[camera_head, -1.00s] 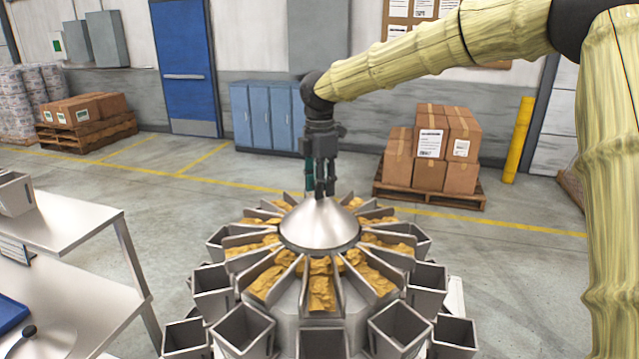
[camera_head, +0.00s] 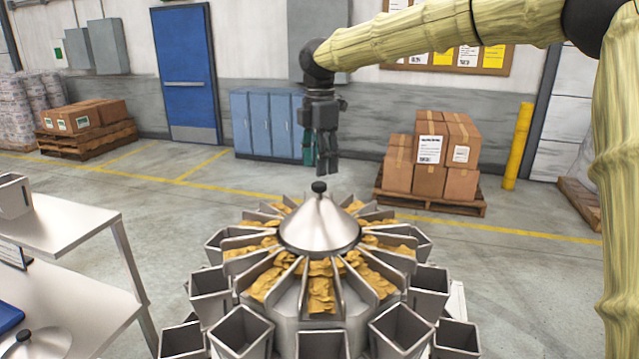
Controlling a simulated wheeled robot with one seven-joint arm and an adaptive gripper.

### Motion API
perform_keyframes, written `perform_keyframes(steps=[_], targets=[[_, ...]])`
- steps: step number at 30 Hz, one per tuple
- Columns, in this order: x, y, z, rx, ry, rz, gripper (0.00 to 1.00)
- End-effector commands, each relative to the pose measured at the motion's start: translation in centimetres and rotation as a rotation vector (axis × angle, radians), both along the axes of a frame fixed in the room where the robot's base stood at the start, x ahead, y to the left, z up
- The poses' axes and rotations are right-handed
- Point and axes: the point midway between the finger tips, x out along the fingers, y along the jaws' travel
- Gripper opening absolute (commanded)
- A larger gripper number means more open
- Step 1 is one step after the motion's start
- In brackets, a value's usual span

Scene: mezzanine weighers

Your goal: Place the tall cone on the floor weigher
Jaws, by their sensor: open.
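The tall steel cone (camera_head: 319,228) with a black knob (camera_head: 319,187) sits upright on the middle of the round weigher (camera_head: 300,298), above its ring of troughs filled with an orange-brown product. My gripper (camera_head: 327,172) hangs above the cone, pointing down, open and empty. A second, flatter lid-like cone (camera_head: 45,345) with a black knob lies on the steel table at the lower left, cut by the picture edge.
Steel buckets (camera_head: 240,331) ring the weigher. A two-level steel table (camera_head: 75,235) stands at the left, with a blue tray (camera_head: 8,316) at the edge. Boxes on a pallet (camera_head: 430,203) and blue lockers (camera_head: 268,124) stand behind. The floor between is clear.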

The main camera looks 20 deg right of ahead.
Motion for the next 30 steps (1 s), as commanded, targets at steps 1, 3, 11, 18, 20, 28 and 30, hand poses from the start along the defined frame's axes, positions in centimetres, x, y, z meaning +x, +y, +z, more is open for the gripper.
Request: perform_keyframes(steps=[1,3,11,18,20,28,30], targets=[[0.1,0.0,0.7,-0.001,-0.002,0.000,0.53],[0.1,0.0,2.0,0.000,-0.003,0.000,0.53],[0.1,0.0,5.0,-0.001,-0.001,-0.001,0.53],[0.0,0.0,5.7,0.000,0.001,0.001,0.53],[0.0,0.0,5.7,0.000,0.001,0.001,0.53],[0.0,-0.1,5.7,-0.001,0.001,-0.001,0.53],[-0.2,-0.6,5.7,-0.001,0.000,-0.007,0.53]])
